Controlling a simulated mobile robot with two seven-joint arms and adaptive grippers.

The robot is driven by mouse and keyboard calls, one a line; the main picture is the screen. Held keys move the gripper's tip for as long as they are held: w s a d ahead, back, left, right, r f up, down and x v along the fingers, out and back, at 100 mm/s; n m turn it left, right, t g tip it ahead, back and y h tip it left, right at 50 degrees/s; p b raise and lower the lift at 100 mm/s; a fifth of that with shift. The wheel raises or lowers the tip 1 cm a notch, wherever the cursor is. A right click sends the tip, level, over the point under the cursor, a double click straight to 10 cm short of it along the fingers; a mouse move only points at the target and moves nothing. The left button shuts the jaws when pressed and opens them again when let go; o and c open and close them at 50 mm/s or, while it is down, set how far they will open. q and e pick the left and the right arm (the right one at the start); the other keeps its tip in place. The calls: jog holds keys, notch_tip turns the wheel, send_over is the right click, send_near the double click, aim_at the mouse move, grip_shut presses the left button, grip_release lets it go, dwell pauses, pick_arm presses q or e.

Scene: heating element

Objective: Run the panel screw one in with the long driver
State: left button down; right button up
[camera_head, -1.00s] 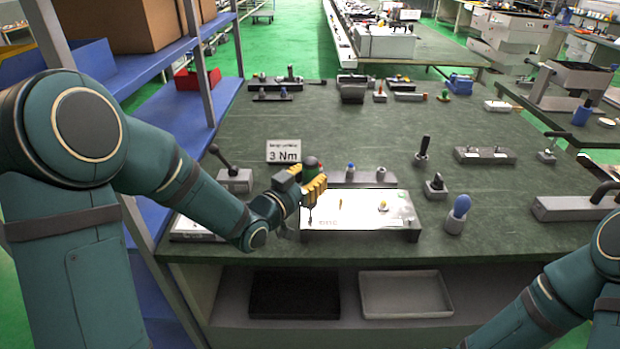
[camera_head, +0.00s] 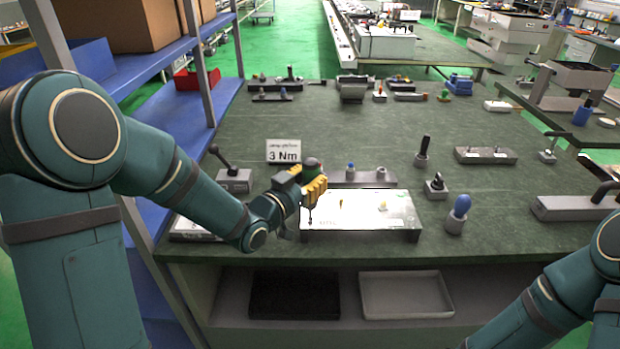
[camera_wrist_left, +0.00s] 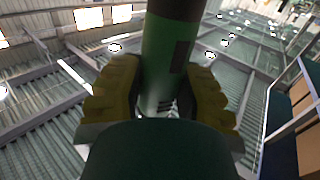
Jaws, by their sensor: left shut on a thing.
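My left gripper (camera_head: 314,186) is shut on the long driver (camera_head: 311,164), which has a green and dark handle. The driver stands upright, its thin shaft pointing down at the left part of the white panel (camera_head: 360,222). I cannot tell whether its tip touches a screw; the screw under it is too small to make out. In the left wrist view the driver's green handle (camera_wrist_left: 168,60) sits between the yellow finger pads. A small yellowish part (camera_head: 341,203) and a pale knob-like part (camera_head: 383,207) stand on the panel. My right gripper is out of view.
A "3 Nm" sign (camera_head: 284,151) and a lever block (camera_head: 234,178) stand left of the driver. Trays (camera_head: 405,313) lie on the shelf below.

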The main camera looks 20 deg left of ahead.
aim_at(310, 161)
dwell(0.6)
pick_arm(q)
jog(key=shift+r+p, duration=1.15)
jog(key=shift+r, duration=1.4)
